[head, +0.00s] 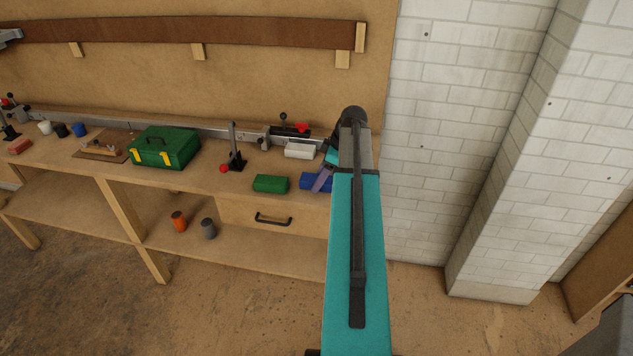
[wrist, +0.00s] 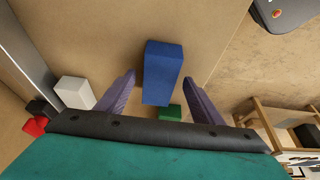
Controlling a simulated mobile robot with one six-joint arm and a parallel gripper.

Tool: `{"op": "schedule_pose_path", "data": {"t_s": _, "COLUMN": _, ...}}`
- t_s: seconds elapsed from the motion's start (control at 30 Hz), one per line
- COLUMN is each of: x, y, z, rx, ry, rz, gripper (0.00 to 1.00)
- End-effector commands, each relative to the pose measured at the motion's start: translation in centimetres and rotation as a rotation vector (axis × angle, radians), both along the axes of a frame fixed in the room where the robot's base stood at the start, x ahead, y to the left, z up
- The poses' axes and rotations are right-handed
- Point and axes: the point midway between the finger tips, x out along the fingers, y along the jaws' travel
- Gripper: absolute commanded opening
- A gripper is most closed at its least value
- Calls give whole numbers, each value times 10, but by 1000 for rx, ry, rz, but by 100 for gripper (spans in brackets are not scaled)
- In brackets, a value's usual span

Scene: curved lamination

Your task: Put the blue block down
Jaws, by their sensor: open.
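The blue block (head: 314,182) rests on the workbench (head: 205,181) near its right end in the head view, partly hidden by my arm and a purple finger. In the wrist view the blue block (wrist: 161,72) lies between and a little beyond the two purple fingers of my gripper (wrist: 164,88). The fingers are spread, with a visible gap on each side of the block. My gripper also shows in the head view (head: 322,180), mostly hidden behind my arm.
A green block (head: 270,184) lies left of the blue one, and a white block (head: 299,149) lies behind. A clamp (head: 233,150) and a green toolbox (head: 165,147) stand farther left. A white brick wall (head: 470,90) is right of the bench.

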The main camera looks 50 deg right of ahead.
Motion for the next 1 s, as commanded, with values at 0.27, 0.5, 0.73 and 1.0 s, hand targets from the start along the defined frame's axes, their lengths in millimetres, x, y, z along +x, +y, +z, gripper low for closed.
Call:
{"op": "schedule_pose_path", "data": {"t_s": 0.27, "x": 2, "y": 1, "z": -7, "rx": -1, "ry": 0, "rz": 0, "gripper": 61}}
{"op": "schedule_pose_path", "data": {"t_s": 0.5, "x": 2, "y": 1, "z": -7, "rx": 0, "ry": 0, "rz": -1, "gripper": 61}}
{"op": "schedule_pose_path", "data": {"t_s": 0.73, "x": 2, "y": 1, "z": -7, "rx": 0, "ry": 0, "rz": -1, "gripper": 58}}
{"op": "schedule_pose_path", "data": {"t_s": 1.0, "x": 1, "y": 0, "z": -7, "rx": 0, "ry": 0, "rz": -2, "gripper": 14}}
